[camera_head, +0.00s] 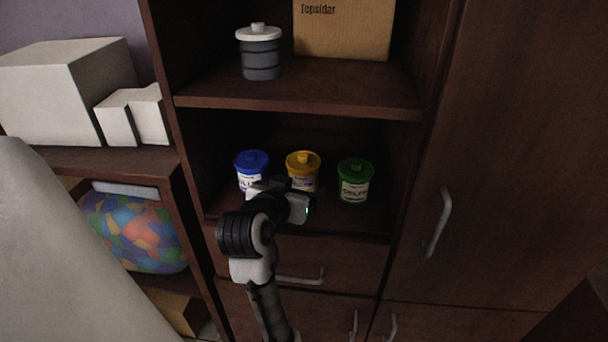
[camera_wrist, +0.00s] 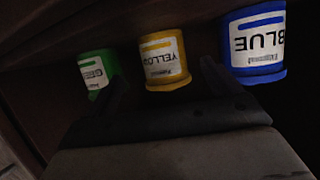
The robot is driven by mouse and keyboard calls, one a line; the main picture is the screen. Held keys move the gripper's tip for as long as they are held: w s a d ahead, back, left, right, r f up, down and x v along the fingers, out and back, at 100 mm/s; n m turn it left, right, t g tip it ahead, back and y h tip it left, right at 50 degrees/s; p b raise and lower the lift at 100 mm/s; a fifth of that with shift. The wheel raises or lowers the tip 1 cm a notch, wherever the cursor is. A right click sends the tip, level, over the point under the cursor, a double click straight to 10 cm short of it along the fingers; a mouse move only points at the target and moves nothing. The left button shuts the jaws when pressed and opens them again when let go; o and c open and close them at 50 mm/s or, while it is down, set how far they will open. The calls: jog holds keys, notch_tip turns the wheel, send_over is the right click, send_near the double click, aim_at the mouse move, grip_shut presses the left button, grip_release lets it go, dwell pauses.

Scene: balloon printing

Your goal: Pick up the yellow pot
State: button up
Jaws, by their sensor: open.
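The yellow pot (camera_head: 303,165) stands on the lower open shelf, between the blue pot (camera_head: 251,165) and the green pot (camera_head: 354,181). My gripper (camera_head: 293,187) is in front of the yellow pot and hides its lower part in the head view. In the wrist view the yellow pot (camera_wrist: 164,62) shows its YELLOW label upside down, roughly between my two open fingers (camera_wrist: 165,80). The gripper is empty, and I cannot tell how far it is from the pot. The blue pot (camera_wrist: 254,45) is to its right there and the green pot (camera_wrist: 97,72) to its left.
The upper shelf (camera_head: 300,88) holds a grey pot with a white lid (camera_head: 260,53) and a cardboard box (camera_head: 344,27). A drawer (camera_head: 335,262) is below, and a tall cabinet door (camera_head: 500,150) is at right. White boxes (camera_head: 65,92) stand at left.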

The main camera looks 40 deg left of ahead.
aim_at(298, 179)
jog(key=x, duration=0.1)
jog(key=p+x, duration=0.1)
jog(key=x, duration=0.2)
jog(key=shift+w+a+r+p, duration=0.15)
jog(key=shift+a+r+p, duration=0.1)
jog(key=shift+a+p, duration=0.05)
jog(key=shift+w+a+f, duration=0.15)
jog(key=shift+w+f, duration=0.1)
jog(key=shift+w, duration=0.2)
jog(key=c, duration=1.2)
